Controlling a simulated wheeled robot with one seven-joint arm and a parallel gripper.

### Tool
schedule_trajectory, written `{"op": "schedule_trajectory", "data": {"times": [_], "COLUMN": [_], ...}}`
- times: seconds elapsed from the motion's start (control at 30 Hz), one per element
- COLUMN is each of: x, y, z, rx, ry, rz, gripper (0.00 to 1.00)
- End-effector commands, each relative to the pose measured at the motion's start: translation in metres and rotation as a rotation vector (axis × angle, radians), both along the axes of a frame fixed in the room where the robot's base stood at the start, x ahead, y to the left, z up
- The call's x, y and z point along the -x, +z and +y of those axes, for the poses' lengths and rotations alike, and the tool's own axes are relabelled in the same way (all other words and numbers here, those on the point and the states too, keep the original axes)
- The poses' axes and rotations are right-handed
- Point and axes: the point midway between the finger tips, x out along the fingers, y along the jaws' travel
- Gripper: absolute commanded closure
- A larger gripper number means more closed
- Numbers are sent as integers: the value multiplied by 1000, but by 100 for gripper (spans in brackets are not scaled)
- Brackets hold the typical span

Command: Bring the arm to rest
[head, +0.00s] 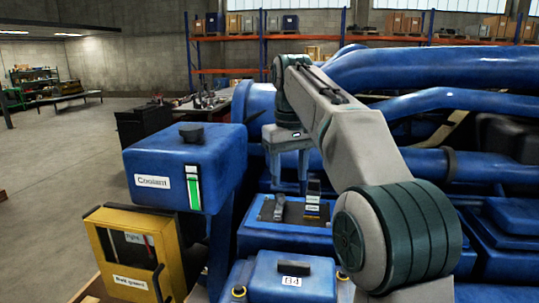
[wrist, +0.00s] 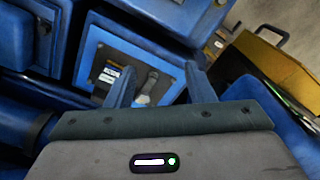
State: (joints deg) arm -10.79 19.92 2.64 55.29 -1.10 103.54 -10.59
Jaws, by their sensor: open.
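My gripper (head: 289,180) hangs fingers-down from my raised, bent arm, in the middle of the head view. Its two blue fingers are apart, with nothing seen between them. It is over or just behind a blue-rimmed box (head: 258,231) with a dark top; the exact height is hard to tell. In the wrist view my gripper (wrist: 160,72) is also open, its fingers pointing toward that box (wrist: 88,46). On the dark top lie a grey lever-like part (head: 279,207) and a small block with pale labels (head: 313,200). Both lie apart from each other.
A blue coolant tank (head: 168,195) and a yellow cabinet (head: 112,232) stand left of my arm. A blue lidded box marked B4 (head: 262,280) is in front. Large blue engine pipes (head: 430,72) fill the right and back. Open floor (head: 50,150) lies far left.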

Motion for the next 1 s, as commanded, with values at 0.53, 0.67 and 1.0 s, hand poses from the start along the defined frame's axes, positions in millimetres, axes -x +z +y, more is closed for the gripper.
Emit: {"op": "schedule_trajectory", "data": {"times": [0.53,0.67,1.0], "x": [65,95,185], "y": [-49,-76,-172], "z": [-41,-56,-89], "rx": [-12,-20,-44], "ry": [-120,-170,-303], "rz": [-95,-134,-235], "gripper": [51,51,51]}}
